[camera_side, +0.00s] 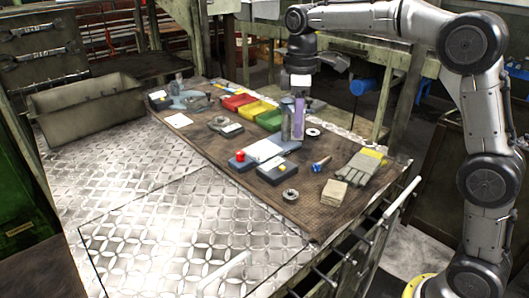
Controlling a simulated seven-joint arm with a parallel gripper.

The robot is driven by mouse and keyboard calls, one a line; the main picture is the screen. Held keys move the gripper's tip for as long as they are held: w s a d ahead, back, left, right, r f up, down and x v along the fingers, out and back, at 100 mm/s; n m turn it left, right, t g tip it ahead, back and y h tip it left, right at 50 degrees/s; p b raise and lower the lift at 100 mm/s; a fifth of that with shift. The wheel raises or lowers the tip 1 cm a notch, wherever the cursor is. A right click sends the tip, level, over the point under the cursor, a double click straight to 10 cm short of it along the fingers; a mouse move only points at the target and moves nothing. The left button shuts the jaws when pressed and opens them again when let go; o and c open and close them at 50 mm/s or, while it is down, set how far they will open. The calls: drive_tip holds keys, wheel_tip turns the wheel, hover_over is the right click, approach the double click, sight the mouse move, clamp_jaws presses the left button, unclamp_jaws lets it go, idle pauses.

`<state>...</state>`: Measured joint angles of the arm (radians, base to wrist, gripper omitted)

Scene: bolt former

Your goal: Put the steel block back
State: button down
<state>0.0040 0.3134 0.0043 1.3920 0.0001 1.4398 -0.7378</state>
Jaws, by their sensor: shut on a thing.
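My gripper (300,96) points down over the wooden board, right of the colored bins. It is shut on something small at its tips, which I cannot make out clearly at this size. A purple upright piece (299,120) shows directly under the gripper, with a grey upright cylinder (286,124) close on its left. I cannot tell whether the purple piece is the held thing or stands behind it. No steel block can be picked out with certainty.
The board (315,213) lies on a patterned metal bench (150,210). Red (237,101), yellow (258,109) and green (271,120) bins are left of the gripper. Dark boxes (277,170), a ring (290,195), gloves (360,167) and a beige stack (333,196) lie nearer. A metal trough (85,112) stands left.

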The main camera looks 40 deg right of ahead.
drive_tip(key=n, duration=0.4)
drive_tip(key=r+n, duration=0.1)
drive_tip(key=n, duration=0.1)
drive_tip(key=shift+w+d+n, duration=0.15)
drive_tip(key=shift+d+n, duration=0.25)
drive_tip(key=n, duration=0.1)
drive_tip(key=d+n, duration=0.1)
drive_tip(key=shift+w+d+r+n, duration=0.15)
drive_tip(key=shift+w+r+n, duration=0.15)
drive_tip(key=shift+n, duration=0.1)
drive_tip(key=w+f, duration=0.3)
drive_tip(key=w, duration=0.1)
drive_tip(key=w+f, duration=0.3)
drive_tip(key=w, duration=0.1)
drive_tip(key=w+f, duration=0.2)
drive_tip(key=w, duration=0.3)
drive_tip(key=shift+d+f, duration=0.35)
drive_tip(key=shift+f, duration=0.05)
drive_tip(key=shift+w+f, duration=0.15)
drive_tip(key=shift+f, duration=0.1)
drive_tip(key=shift+w+f, duration=0.2)
drive_tip(key=shift+f, duration=0.65)
drive_tip(key=shift+w+f, duration=0.15)
drive_tip(key=shift+f, duration=0.7)
